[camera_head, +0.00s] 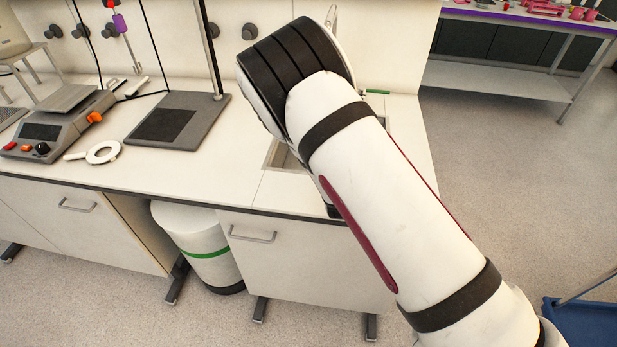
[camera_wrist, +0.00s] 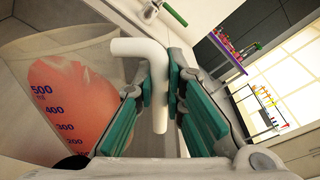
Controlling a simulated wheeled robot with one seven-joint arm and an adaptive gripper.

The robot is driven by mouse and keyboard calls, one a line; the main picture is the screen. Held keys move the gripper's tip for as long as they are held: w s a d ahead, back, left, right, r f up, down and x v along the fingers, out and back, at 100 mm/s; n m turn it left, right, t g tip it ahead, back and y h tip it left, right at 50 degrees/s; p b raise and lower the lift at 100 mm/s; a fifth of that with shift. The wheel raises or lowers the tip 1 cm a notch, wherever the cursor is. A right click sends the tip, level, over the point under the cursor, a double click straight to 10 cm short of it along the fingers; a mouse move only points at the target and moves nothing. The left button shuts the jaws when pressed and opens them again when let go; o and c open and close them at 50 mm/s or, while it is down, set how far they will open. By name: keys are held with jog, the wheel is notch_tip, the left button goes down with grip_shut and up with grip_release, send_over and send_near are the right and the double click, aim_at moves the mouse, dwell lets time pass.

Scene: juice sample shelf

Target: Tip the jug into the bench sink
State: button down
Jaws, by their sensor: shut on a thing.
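The jug (camera_wrist: 40,40) fills the left of the wrist view. It is clear, with blue marks up to 500, and holds orange-red liquid (camera_wrist: 85,95). My gripper (camera_wrist: 162,88) has its teal pads closed on the jug's white handle (camera_wrist: 140,48). The wrist picture is rolled, so I cannot tell how far the jug is tilted. In the head view my arm hides the gripper and jug.
A stand with a dark base (camera_head: 178,122), a white ring-shaped tool (camera_head: 103,152) and a grey instrument (camera_head: 45,135) occupy the bench left of the sink. A white bin (camera_head: 200,240) stands below. A purple-edged table (camera_head: 530,18) is at back right. The right floor is mostly clear.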

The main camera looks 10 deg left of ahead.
jog(key=shift+w+a+f+n+b, duration=0.15)
jog(key=shift+a+f+n+b, duration=0.2)
jog(key=shift+a+n, duration=0.15)
jog(key=shift+a+f+n, duration=0.15)
jog(key=shift+f+n, duration=0.1)
jog(key=shift+n, duration=0.15)
jog(key=shift+w+a+n+g+h+b, duration=0.15)
jog(key=shift+w+a+n+h+b, duration=0.15)
jog(key=shift+a+n+b, duration=0.35)
jog(key=shift+w+a+n+g+h+b, duration=0.2)
jog(key=shift+a+n+h+b, duration=0.15)
jog(key=shift+a+n, duration=0.45)
dwell(2.6)
jog(key=shift+w+a+f+n+b, duration=0.1)
jog(key=shift+w+a+n, duration=0.1)
jog(key=shift+a, duration=0.3)
jog(key=shift+w+a+f+n+b, duration=0.1)
jog(key=shift+a+n, duration=0.15)
jog(key=shift+a, duration=0.25)
jog(key=shift+w+a+f+n+b, duration=0.1)
jog(key=shift+w+a+n, duration=0.1)
jog(key=shift+a, duration=0.3)
dwell(0.3)
jog(key=shift+w+a+r+n+h, duration=0.15)
jog(key=shift+a+r+n+h, duration=0.1)
jog(key=shift+a+n, duration=0.25)
dwell(0.5)
